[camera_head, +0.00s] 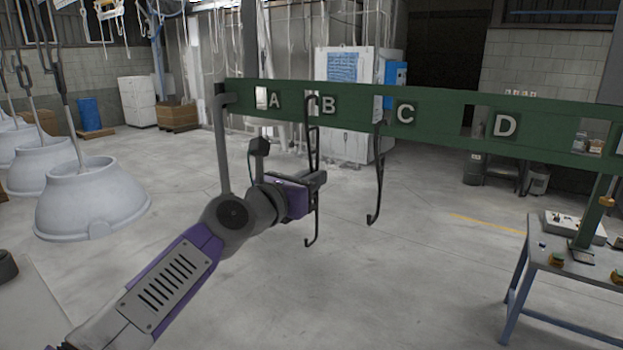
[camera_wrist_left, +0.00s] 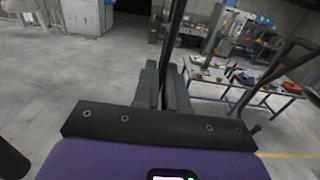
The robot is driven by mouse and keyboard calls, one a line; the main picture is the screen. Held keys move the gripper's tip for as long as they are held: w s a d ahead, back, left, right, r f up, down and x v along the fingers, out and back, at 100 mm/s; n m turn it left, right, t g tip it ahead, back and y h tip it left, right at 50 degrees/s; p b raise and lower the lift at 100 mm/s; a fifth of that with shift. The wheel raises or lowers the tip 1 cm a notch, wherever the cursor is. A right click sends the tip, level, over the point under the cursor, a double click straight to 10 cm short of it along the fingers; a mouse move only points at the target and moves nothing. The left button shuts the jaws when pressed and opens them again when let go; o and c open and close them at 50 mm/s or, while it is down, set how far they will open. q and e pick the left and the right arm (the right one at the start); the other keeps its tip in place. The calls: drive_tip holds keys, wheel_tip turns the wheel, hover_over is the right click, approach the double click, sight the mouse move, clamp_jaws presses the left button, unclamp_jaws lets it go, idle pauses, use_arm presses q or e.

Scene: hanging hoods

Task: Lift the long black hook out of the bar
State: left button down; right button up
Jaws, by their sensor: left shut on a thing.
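The green bar (camera_head: 450,115) carries the letters A, B, C and D beside its slots. A long black hook (camera_head: 311,228) hangs at slot B, with its curved tip low over the floor. My left gripper (camera_head: 318,180) is shut on its shaft below the bar. In the left wrist view the dark shaft (camera_wrist_left: 174,35) rises from between the closed fingers (camera_wrist_left: 161,92). The hook's top is at the slot; I cannot tell whether it still rests on the bar. My right gripper is not in view.
Another dark hook (camera_head: 379,175) hangs near C, close to the right of my gripper. A work table (camera_head: 575,262) stands right. Pale hoods (camera_head: 90,195) hang left. The floor below is clear.

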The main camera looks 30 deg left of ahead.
use_arm(q)
drive_tip(key=shift+s, duration=0.15)
drive_tip(key=shift+s+a, duration=0.15)
drive_tip(key=shift+s, duration=1.5)
drive_tip(key=s, duration=1)
drive_tip(key=shift+a+r, duration=0.2)
drive_tip(key=shift+a, duration=0.2)
